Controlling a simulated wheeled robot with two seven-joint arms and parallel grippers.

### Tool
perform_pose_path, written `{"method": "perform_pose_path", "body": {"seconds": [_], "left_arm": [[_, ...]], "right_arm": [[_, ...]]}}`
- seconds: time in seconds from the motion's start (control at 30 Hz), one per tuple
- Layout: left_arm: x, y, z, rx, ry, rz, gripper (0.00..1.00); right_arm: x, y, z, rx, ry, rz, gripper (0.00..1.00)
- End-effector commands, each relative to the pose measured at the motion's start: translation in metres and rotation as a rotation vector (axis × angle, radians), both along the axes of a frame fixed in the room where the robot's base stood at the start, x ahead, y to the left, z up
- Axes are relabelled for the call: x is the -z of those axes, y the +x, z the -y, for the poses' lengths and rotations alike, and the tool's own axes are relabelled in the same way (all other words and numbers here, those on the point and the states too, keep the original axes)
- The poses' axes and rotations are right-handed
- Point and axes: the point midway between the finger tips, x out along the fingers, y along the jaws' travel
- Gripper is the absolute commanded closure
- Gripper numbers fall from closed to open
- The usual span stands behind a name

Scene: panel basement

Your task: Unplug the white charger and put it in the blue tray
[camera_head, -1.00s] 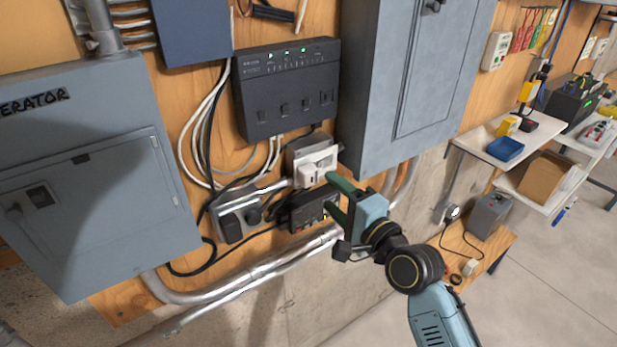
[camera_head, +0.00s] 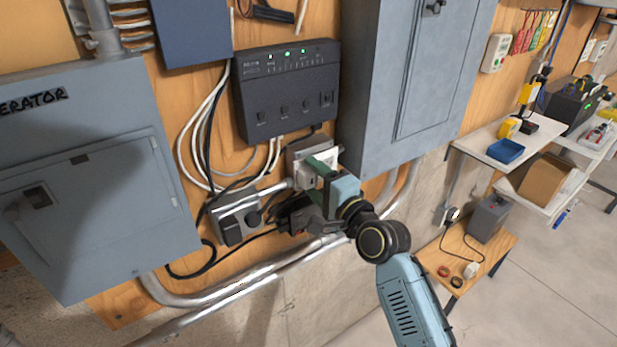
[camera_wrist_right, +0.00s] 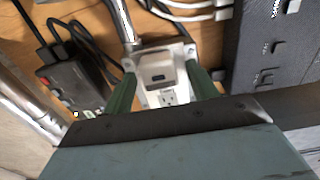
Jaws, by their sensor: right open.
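The white charger (camera_wrist_right: 158,76) is plugged into a white outlet plate (camera_wrist_right: 168,98) on a grey wall box; a free socket shows beside it. In the head view the charger (camera_head: 304,176) is partly covered by my gripper. My right gripper (camera_head: 308,182) is open at the outlet. In the right wrist view its green fingers (camera_wrist_right: 160,72) stand on either side of the charger, with gaps that look clear. The blue tray (camera_head: 505,150) lies on the white shelf at the right, apart from the gripper. My left gripper is not in view.
A black unit (camera_head: 288,90) with green lights hangs above the outlet. Grey panels (camera_head: 415,80) flank it. Cables (camera_head: 205,125) and metal conduit (camera_head: 270,268) run close by. A yellow item (camera_head: 507,128) stands behind the tray. A small wooden table (camera_head: 500,245) stands lower right.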

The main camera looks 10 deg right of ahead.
Motion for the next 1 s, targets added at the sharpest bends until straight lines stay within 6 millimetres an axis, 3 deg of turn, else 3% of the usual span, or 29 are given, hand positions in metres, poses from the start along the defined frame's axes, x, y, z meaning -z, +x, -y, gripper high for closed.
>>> {"method": "perform_pose_path", "body": {"seconds": [1.0], "left_arm": [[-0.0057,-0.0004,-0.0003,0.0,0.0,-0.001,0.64]], "right_arm": [[0.0,-0.0002,0.0002,0.0,0.0,0.0,0.42]]}}
